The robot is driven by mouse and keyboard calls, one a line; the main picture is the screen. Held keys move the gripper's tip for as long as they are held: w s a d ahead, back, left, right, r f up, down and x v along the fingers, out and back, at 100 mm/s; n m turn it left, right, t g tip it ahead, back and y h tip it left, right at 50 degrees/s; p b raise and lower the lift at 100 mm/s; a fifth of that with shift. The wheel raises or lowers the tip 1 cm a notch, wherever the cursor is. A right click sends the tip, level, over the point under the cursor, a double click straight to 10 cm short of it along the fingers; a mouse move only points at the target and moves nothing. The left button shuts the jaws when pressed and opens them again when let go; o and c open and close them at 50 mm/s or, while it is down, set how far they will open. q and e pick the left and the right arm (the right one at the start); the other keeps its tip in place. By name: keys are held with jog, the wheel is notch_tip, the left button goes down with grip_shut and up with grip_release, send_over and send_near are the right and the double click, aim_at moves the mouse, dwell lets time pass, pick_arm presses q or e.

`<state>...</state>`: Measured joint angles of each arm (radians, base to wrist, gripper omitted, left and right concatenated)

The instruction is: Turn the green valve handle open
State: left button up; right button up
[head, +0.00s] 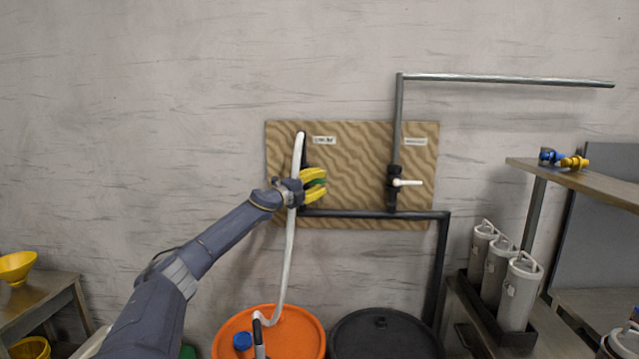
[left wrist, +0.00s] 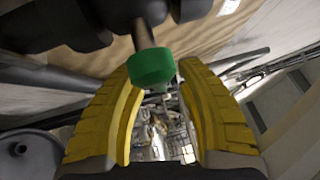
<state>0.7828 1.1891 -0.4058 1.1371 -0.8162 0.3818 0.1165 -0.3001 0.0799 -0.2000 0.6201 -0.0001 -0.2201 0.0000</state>
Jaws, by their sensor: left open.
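The green valve handle (head: 317,183) shows between the yellow fingers of my left gripper (head: 316,186) in the head view, at the left part of a tan wavy board (head: 350,160). In the left wrist view the green handle (left wrist: 151,68) sticks out from a dark pipe fitting on a short stem. The yellow fingers of my left gripper (left wrist: 160,95) stand apart on either side of its end. The gripper is open, and I cannot tell whether a finger touches the handle. My right gripper is not in view.
A second valve with a white handle (head: 407,183) sits on the board's right part. A white hose (head: 290,250) runs down to an orange drum (head: 290,335). A black drum (head: 385,335) stands beside it. Grey canisters (head: 518,290) and a shelf (head: 590,185) are at right.

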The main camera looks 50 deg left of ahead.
pick_arm(q)
grip_shut()
dwell(0.7)
